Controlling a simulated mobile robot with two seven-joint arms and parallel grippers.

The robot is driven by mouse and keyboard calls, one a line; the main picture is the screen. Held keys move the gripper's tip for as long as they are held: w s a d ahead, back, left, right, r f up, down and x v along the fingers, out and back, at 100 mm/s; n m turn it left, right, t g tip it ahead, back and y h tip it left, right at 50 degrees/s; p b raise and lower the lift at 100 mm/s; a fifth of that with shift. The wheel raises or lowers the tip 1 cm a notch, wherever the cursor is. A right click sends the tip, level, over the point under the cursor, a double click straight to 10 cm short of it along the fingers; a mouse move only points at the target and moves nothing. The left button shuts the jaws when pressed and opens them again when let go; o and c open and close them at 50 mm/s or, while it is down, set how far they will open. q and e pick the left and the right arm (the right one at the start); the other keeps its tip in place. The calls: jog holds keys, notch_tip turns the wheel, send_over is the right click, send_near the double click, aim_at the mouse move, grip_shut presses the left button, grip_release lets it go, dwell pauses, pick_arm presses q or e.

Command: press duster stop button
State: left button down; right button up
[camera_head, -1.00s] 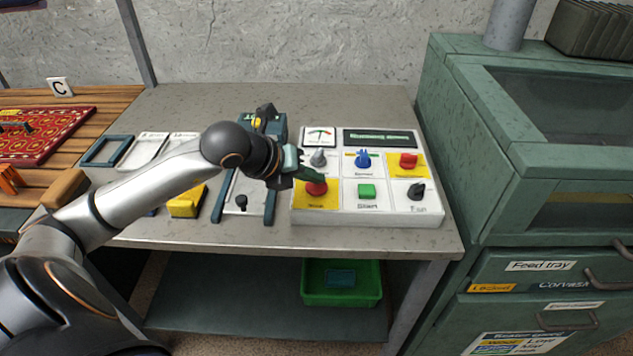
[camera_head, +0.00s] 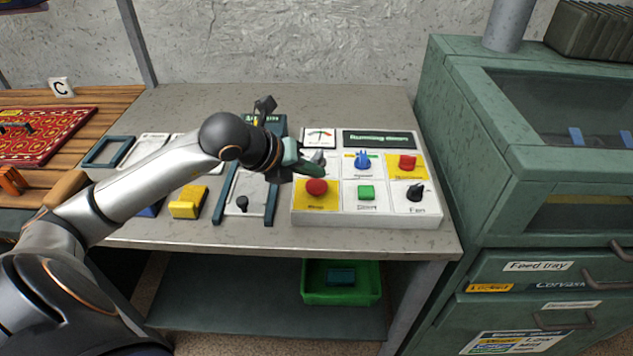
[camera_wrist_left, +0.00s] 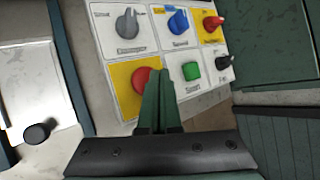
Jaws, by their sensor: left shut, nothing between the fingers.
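The control panel (camera_head: 330,218) lies on the grey bench, with several knobs and buttons. The red round button on a yellow square (camera_head: 316,187), with a blurred label that seems to read Stop, is at its front left. My left gripper (camera_head: 318,170) is shut and empty, just above and behind this red button, apart from it in the head view. In the left wrist view the shut fingers (camera_wrist_left: 160,92) overlap the right side of the red button (camera_wrist_left: 141,79). The green Start button (camera_head: 366,192) is to the right. My right gripper is not in view.
A blue knob (camera_head: 362,160), a red switch (camera_head: 407,162) and a black Fan knob (camera_head: 415,191) are also on the panel. A teal-railed fixture (camera_head: 244,198) stands left of it. A green cabinet (camera_head: 455,130) bounds the right side. A green bin (camera_head: 340,296) sits below.

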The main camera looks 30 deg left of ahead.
aim_at(312, 188)
pick_arm(q)
jog(key=shift+r+p, duration=1.4)
jog(key=shift+r, duration=1.05)
jog(key=shift+f, duration=0.1)
